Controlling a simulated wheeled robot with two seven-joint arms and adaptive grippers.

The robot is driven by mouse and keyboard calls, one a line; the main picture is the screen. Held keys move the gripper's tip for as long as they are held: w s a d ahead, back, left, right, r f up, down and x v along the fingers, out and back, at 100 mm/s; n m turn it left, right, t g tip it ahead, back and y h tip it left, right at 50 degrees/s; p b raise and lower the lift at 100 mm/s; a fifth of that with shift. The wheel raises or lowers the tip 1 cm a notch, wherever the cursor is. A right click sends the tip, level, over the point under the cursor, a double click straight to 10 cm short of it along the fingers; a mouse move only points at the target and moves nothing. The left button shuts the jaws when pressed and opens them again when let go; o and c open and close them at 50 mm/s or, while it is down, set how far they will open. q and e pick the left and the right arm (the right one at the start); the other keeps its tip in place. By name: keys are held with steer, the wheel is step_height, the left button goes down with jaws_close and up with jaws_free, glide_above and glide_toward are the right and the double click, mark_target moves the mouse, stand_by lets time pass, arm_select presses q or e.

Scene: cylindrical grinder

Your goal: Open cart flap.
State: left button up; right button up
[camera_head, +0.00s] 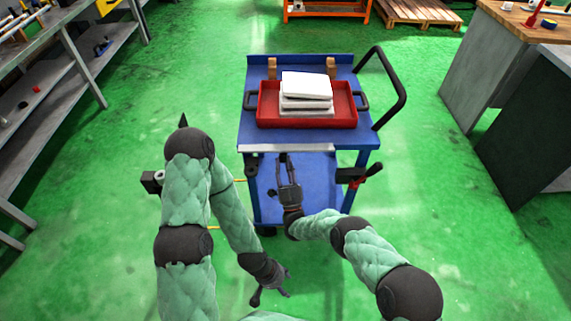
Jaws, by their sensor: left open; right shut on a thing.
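The blue cart (352,132) stands in front of me. Its flap (318,178) is a blue panel at the near side, below the light strip along the top's front edge. My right gripper (285,160) reaches over the panel, with its fingers close to the strip, shut on what appears to be the flap. The exact contact is hidden by the fingers. My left gripper (270,295) is open and empty, low in front of the cart and apart from it, above the green floor.
A red tray (262,106) with several stacked white packs (306,86) sits on the cart. A black push handle (401,92) rises at its right. Shelving (62,100) stands at left and a workbench (486,60) at right. Green floor is free on both sides.

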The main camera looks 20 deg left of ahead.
steer(key=shift+s+a+r, duration=0.1)
steer(key=shift+a, duration=0.15)
steer(key=o, duration=0.9)
steer(key=shift+o, duration=0.7)
steer(key=shift+a, duration=0.15)
steer(key=shift+d+f, duration=0.2)
steer(key=shift+d, duration=0.05)
steer(key=v, duration=1.1)
steer(key=shift+s+f, duration=0.15)
steer(key=shift+s, duration=0.15)
steer(key=shift+w+d, duration=0.1)
